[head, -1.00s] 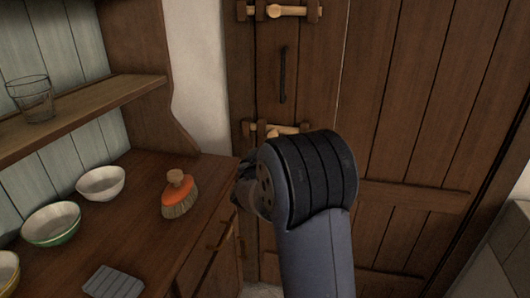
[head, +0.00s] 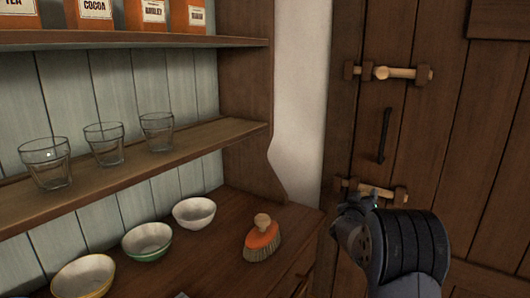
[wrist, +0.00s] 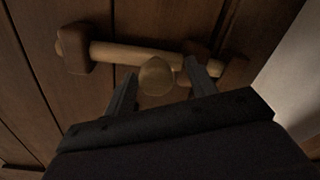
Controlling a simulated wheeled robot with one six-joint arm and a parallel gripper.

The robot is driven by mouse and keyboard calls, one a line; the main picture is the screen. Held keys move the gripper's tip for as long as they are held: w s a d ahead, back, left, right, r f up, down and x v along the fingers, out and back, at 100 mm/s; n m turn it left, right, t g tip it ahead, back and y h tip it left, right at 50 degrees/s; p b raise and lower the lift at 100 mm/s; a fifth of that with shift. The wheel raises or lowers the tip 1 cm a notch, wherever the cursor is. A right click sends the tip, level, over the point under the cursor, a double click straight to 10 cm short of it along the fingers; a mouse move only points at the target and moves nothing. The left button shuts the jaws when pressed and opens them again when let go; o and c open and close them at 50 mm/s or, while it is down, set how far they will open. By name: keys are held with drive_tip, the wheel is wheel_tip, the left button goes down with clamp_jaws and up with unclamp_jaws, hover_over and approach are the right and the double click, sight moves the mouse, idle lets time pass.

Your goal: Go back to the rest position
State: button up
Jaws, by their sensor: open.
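My gripper (head: 352,206) is at the lower right of the head view, just below the lower wooden bolt (head: 390,192) on the plank door. In the wrist view my gripper (wrist: 161,68) is open, its two dark fingers apart on either side of the round knob (wrist: 157,77) of that bolt. I cannot tell whether either finger touches the bolt. My dark wrist hides part of the door in the head view.
The plank door (head: 440,130) has an upper bolt (head: 400,73) and a dark handle (head: 384,135). Left is a dresser with glasses (head: 104,144) on its shelf (head: 215,143), bowls (head: 147,241) and an orange brush (head: 262,240) on its top.

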drive_tip(key=shift+w+d+f, duration=0.1)
drive_tip(key=shift+w+d, duration=0.2)
drive_tip(key=shift+d, duration=0.1)
drive_tip(key=shift+s+d+b, duration=0.2)
drive_tip(key=shift+d+b, duration=0.05)
drive_tip(key=shift+b, duration=0.25)
drive_tip(key=shift+s+d, duration=0.2)
drive_tip(key=shift+d, duration=0.05)
drive_tip(key=shift+a, duration=0.1)
